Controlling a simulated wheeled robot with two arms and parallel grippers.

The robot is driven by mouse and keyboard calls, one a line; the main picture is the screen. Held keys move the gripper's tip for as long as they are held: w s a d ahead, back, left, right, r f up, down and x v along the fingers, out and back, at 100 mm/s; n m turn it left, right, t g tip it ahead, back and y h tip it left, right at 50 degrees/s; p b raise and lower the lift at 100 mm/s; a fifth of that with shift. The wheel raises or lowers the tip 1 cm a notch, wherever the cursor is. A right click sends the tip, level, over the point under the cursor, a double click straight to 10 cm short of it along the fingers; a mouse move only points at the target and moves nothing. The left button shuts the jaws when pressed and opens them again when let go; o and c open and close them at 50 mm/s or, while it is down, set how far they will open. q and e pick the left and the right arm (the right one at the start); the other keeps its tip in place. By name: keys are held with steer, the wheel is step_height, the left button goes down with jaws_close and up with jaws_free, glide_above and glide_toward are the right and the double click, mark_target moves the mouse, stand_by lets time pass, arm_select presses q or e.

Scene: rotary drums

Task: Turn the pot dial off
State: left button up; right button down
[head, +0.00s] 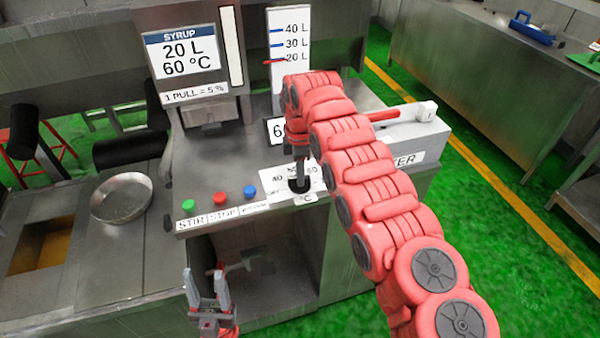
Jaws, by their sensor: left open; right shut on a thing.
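The black dial (300,186) sits on the front of the counter's top, on a white scale plate (275,179) with numbers such as 40 and 60 and a "C" below. My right gripper (300,171) points down over the dial and is shut on its upper part. The red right arm hides part of the plate and the dial's pointer direction cannot be read. My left gripper (208,289) is open and empty, low in front of the cabinet's open shelf.
Green, red and blue buttons (219,198) line the counter's front edge left of the dial. A syrup display (184,54) reads 20 L, 60 °C. A level scale (289,45) stands behind. A metal pan (121,198) lies left; a red lever (384,115) is right.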

steer(key=shift+n, duration=1.1)
steer(key=c, duration=0.8)
jaws_free()
steer(key=shift+o, duration=0.2)
step_height(320, 180, up, 3)
steer(key=shift+a+r, duration=0.1)
steer(key=shift+r, duration=0.05)
step_height(320, 180, up, 14)
steer(key=p, duration=1.3)
steer(key=shift+p, duration=0.3)
